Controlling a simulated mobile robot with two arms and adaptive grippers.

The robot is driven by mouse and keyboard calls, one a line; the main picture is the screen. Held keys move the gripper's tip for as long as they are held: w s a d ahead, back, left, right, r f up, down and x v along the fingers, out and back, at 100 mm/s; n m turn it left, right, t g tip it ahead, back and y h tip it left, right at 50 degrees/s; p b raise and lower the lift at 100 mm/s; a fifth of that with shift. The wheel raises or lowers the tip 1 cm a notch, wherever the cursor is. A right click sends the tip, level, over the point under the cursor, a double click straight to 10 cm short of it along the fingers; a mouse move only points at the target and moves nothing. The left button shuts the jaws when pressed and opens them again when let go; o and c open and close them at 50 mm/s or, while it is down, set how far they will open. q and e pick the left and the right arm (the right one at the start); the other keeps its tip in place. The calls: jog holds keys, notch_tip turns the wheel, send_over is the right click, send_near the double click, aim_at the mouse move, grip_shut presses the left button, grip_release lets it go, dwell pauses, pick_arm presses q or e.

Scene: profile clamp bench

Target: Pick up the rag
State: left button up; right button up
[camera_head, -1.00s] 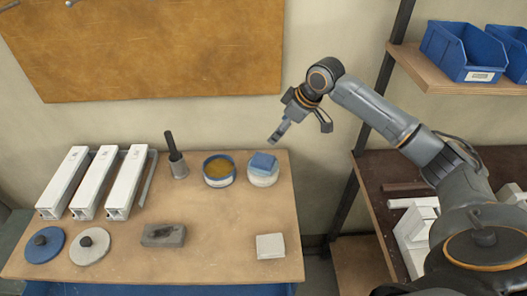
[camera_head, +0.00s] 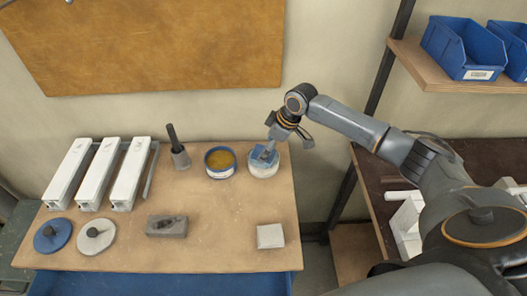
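The rag appears to be the folded blue cloth (camera_head: 260,158) lying on top of a round pale tub (camera_head: 265,172) at the back right of the bench. My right gripper (camera_head: 268,151) comes down from above with its fingertips at the cloth and hides part of it. I cannot tell whether the fingers are open or closed on it. My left gripper is not in view.
An open tin of amber paste (camera_head: 220,163) stands just left of the tub, with a brush in a grey holder (camera_head: 178,147) beyond it. White profiles (camera_head: 98,175), round-knobbed discs (camera_head: 96,236), a grey block (camera_head: 167,226) and a pale square pad (camera_head: 270,236) are on the bench (camera_head: 215,205).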

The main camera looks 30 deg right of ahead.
jog(key=shift+x, duration=1.15)
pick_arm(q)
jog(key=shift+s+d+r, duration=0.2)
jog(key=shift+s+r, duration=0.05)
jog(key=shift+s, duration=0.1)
pick_arm(e)
jog(key=c, duration=1.3)
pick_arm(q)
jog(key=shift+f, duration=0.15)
pick_arm(e)
jog(key=shift+w+r, duration=0.1)
jog(key=shift+r, duration=0.1)
jog(key=shift+r+b, duration=0.25)
jog(key=shift+b, duration=0.1)
notch_tip(320, 180, up, 3)
jog(key=shift+f+b, duration=0.2)
jog(key=shift+b, duration=0.45)
pick_arm(q)
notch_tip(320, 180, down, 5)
jog(key=b, duration=0.3)
pick_arm(e)
jog(key=s+a+r, duration=0.6)
jog(key=s+r, duration=0.3)
jog(key=s, duration=0.3)
jog(key=shift+s+r, duration=0.35)
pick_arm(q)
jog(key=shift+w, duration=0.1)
